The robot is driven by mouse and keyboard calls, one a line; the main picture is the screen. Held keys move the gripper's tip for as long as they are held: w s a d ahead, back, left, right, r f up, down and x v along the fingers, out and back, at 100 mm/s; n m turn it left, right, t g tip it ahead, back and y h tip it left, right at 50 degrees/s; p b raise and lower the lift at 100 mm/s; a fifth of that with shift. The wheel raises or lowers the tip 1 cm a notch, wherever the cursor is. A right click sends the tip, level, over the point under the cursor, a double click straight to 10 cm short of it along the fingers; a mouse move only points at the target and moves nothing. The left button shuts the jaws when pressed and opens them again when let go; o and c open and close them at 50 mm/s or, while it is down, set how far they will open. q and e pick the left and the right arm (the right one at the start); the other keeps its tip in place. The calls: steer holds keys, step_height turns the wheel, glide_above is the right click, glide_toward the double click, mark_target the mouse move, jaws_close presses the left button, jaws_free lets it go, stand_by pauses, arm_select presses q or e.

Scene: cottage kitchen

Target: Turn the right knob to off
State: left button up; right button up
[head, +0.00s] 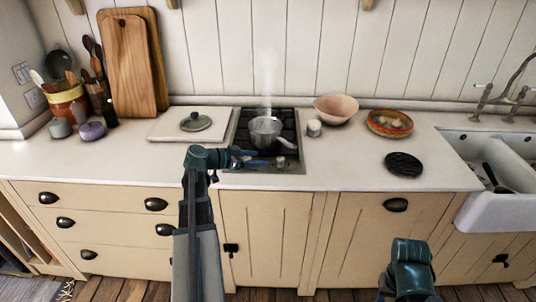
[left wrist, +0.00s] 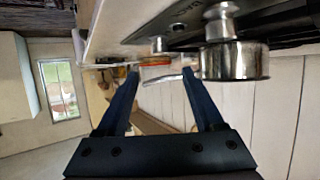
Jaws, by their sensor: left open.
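The stove (head: 240,133) is set into the counter, with a strip along its front edge for the knobs. The right knob (head: 281,161) is a small silver shape there; in the left wrist view it seems to be the farther silver knob (left wrist: 157,45). A nearer, larger silver knob (left wrist: 234,60) stands beside the right finger in that view. My left gripper (head: 263,158) reaches in from the left, low over the stove's front strip. It is open and empty, its fingers (left wrist: 163,72) pointing toward the farther knob. I cannot tell whether they touch it. My right gripper is out of view.
A steaming pot (head: 265,130) stands on the stove, its handle toward the front right. A small jar (head: 314,128) and pink bowl (head: 336,109) are to the right. A white board (head: 165,128) with a lid lies left.

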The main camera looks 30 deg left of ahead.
arm_select(q)
steer(key=shift+p+v, duration=0.45)
steer(key=shift+v, duration=1.3)
steer(key=s+d+f+g+h, duration=0.1)
steer(key=d+f+g, duration=0.3)
steer(key=d, duration=1)
steer(key=d+f+g, duration=0.4)
steer(key=d+f, duration=0.1)
steer(key=d, duration=0.8)
steer(key=s+d+f+g+y, duration=0.1)
steer(key=s+d+g+y, duration=0.1)
steer(key=s+d, duration=0.5)
steer(key=s+d+f+g+y+p, duration=0.1)
steer(key=s+d+f+g+y, duration=0.1)
steer(key=s+d+y, duration=0.3)
steer(key=s+d, duration=0.2)
steer(key=d, duration=0.2)
steer(key=shift+s+d+f+n+g+y, duration=0.2)
steer(key=shift+f+n+g+y, duration=0.1)
steer(key=shift+n, duration=0.1)
